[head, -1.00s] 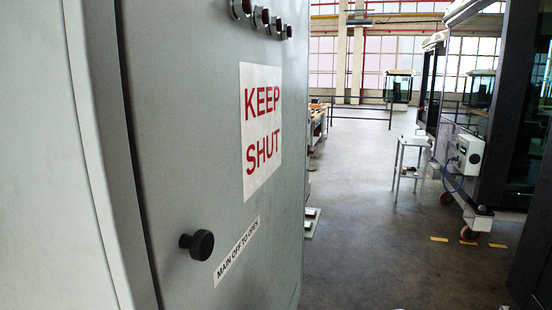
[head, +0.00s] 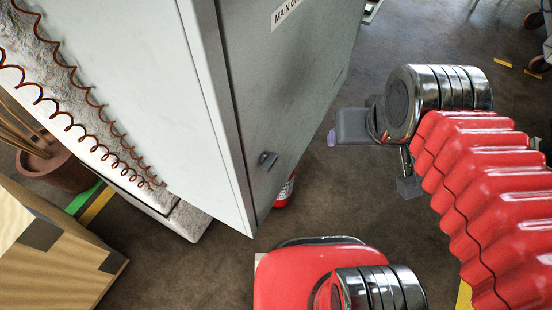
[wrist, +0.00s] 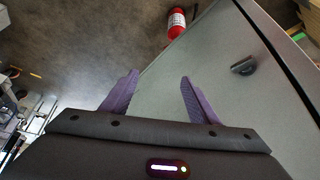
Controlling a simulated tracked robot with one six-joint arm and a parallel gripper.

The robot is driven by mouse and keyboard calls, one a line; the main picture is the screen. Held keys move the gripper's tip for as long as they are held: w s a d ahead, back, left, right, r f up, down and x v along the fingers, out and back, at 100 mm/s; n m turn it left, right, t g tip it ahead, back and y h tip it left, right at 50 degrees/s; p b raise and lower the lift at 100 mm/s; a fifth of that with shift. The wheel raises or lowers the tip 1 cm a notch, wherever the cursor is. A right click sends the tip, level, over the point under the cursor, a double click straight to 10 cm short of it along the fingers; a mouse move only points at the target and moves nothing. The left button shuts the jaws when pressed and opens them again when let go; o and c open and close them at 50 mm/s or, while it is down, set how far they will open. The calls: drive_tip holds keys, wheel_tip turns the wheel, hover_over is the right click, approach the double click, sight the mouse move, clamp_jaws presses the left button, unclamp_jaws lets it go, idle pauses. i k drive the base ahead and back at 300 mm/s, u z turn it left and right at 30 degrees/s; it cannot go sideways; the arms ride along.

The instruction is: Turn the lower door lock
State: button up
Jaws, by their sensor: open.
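The lower door lock (head: 267,160) is a small dark latch low on the grey cabinet door (head: 300,90), near the door's edge. It also shows in the wrist view (wrist: 243,66), right of my fingers. My gripper (wrist: 158,85) is open, with two purple fingers spread and nothing between them. The lock's turned position is hard to read at this size.
A red fire extinguisher (head: 285,190) stands by the cabinet's lower corner and shows in the wrist view (wrist: 177,23). A wooden crate (head: 50,260), a plant pot (head: 62,165) and coiled brown cable (head: 85,85) are at left. Bare floor (head: 450,35) lies to the right.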

sight(267, 162)
drive_tip(key=z, duration=0.25)
drive_tip(key=k, duration=1.65)
drive_tip(key=u, duration=0.45)
drive_tip(key=i, duration=1)
